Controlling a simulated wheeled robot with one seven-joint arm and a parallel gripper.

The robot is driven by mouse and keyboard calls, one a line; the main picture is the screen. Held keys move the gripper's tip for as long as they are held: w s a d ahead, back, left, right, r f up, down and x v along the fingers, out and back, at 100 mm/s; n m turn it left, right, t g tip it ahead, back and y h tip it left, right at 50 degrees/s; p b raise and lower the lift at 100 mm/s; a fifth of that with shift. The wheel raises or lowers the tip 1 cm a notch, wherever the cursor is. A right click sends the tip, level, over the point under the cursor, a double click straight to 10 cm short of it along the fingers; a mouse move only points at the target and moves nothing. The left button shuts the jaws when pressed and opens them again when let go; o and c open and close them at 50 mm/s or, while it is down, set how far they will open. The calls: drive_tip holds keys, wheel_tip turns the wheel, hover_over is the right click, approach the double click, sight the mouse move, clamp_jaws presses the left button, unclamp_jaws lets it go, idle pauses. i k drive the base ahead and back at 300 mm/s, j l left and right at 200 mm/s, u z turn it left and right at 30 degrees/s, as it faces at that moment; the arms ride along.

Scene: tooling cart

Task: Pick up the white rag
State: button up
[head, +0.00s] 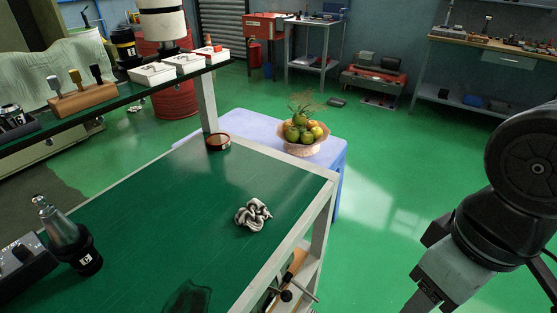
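The white rag (254,214) lies crumpled on the green top of the tooling cart (190,195), near the cart's right edge. It shows dark folds and nothing touches it. My arm stands at the right of the head view, over the floor and well to the right of the rag. The lower part of the arm runs out of the bottom right of the frame. The fingertips of my gripper do not show, so its opening is hidden.
A black tool holder (86,262) stands at the cart's lower left. A small round dish (218,142) sits near its far corner. A fruit bowl (303,139) stands on a blue table (335,157) behind. A raised shelf (110,88) with tools overhangs the left. The cart top around the rag is clear.

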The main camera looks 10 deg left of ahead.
sight(252, 216)
drive_tip(key=u, duration=1.1)
